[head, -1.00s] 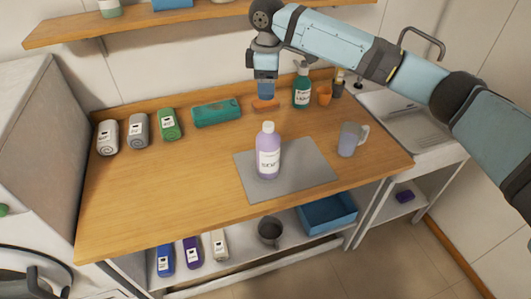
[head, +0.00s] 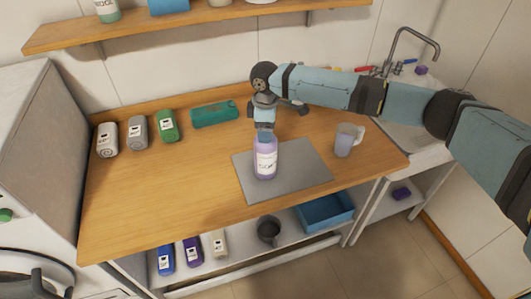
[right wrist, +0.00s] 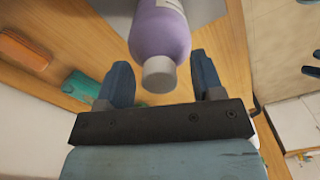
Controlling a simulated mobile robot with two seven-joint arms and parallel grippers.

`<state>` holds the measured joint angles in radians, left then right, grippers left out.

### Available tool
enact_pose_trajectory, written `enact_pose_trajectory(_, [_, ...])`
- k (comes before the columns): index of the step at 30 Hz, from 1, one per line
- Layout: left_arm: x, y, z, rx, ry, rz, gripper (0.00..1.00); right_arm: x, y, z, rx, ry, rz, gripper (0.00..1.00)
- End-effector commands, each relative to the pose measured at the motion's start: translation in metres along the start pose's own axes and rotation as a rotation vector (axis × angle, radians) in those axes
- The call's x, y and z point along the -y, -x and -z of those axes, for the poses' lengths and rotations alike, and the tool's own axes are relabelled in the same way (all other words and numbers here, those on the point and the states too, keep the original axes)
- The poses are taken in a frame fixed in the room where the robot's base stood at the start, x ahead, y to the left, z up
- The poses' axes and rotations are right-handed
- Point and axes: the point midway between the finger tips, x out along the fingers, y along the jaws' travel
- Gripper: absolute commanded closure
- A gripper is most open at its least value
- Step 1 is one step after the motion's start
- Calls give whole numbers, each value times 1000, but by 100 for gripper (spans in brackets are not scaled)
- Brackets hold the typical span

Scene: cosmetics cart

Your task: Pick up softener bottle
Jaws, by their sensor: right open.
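The softener bottle (head: 265,160) is lilac with a white label and stands upright on the grey mat (head: 305,177) on the wooden counter. In the right wrist view the bottle (right wrist: 160,35) shows its white cap pointing toward my gripper. My right gripper (head: 265,130) is at the top of the bottle in the head view and partly hides its cap. In the right wrist view my right gripper (right wrist: 160,80) is open, with one blue finger on each side of the cap and gaps between.
A translucent mug (head: 345,140) stands right of the mat. Several bottles, including a green one (head: 167,126), and a teal packet (head: 214,115) are at the back left. A shelf (head: 200,22) hangs above. The front left counter is clear.

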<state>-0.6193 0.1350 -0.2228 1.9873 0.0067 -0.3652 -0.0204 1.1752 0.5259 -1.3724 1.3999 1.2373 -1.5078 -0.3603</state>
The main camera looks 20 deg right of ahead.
Motion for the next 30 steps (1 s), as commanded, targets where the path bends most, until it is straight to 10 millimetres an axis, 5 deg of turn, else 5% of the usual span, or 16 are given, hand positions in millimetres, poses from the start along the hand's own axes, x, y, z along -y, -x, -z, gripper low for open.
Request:
enact_pose_trajectory(8, [0,0,0,1,1,1,38,0,-4,0,-1,0,-1,39])
enact_pose_trajectory(16, [0,0,0,2,1,0,38,0,-4,0,-1,0,-1,98])
enact_pose_trajectory(30, [-1,0,0,2,2,-1,38,0,-3,0,-2,0,-1,100])
